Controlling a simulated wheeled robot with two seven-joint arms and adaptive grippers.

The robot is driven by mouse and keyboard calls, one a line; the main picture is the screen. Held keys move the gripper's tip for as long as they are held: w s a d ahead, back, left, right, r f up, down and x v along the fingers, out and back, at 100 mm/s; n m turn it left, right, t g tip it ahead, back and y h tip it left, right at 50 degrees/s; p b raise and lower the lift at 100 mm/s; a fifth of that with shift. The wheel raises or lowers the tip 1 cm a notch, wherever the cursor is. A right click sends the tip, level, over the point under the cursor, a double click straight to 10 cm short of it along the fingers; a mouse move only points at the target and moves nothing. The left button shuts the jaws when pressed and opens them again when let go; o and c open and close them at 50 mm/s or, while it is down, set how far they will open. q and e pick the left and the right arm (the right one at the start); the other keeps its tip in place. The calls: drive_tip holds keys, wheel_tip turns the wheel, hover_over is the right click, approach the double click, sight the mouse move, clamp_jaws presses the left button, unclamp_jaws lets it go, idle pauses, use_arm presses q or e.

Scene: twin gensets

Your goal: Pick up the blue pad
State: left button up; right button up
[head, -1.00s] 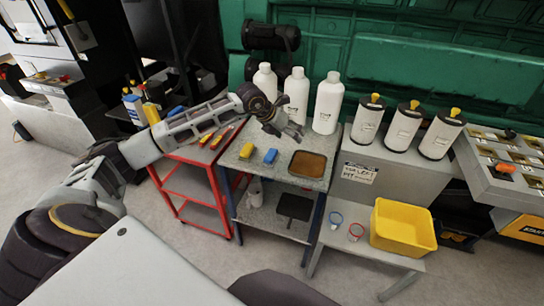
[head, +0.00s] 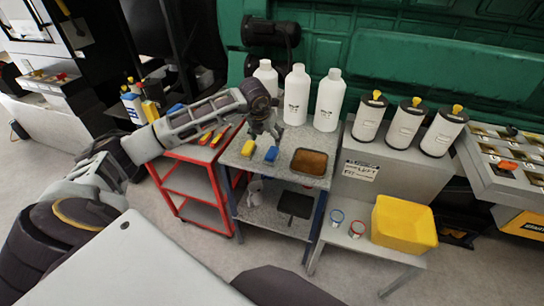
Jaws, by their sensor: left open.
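The blue pad (head: 271,154) lies on the grey top of the small table (head: 285,176), just right of a yellow pad (head: 248,148). My left gripper (head: 264,136) is open and points down above the table, over and slightly behind the two pads. It looks empty, and I see a small gap between it and the blue pad, though its exact height is hard to tell. My right gripper is not in view.
A brown tray (head: 309,162) sits right of the blue pad. White bottles (head: 297,95) stand behind it. A red cart (head: 190,178) is at left. White canisters (head: 404,122) and a yellow bin (head: 404,224) are at right.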

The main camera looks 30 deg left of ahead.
use_arm(q)
hover_over(272, 152)
drive_tip(key=s, duration=0.2)
drive_tip(key=f, duration=0.6)
drive_tip(key=shift+d+f+p, duration=0.2)
drive_tip(key=shift+p, duration=0.1)
drive_tip(key=shift+w+f, duration=0.1)
drive_tip(key=shift+f, duration=0.25)
drive_tip(key=shift+w+a+f, duration=0.1)
drive_tip(key=shift+w+f, duration=0.05)
drive_tip(key=shift+f, duration=0.35)
drive_tip(key=shift+w+f, duration=0.15)
drive_tip(key=shift+f, duration=0.35)
drive_tip(key=p+x, duration=0.1)
drive_tip(key=x, duration=0.1)
drive_tip(key=shift+w+f, duration=0.1)
drive_tip(key=shift+f, duration=0.2)
drive_tip(key=shift+w+f, duration=0.25)
drive_tip(key=shift+f, duration=0.45)
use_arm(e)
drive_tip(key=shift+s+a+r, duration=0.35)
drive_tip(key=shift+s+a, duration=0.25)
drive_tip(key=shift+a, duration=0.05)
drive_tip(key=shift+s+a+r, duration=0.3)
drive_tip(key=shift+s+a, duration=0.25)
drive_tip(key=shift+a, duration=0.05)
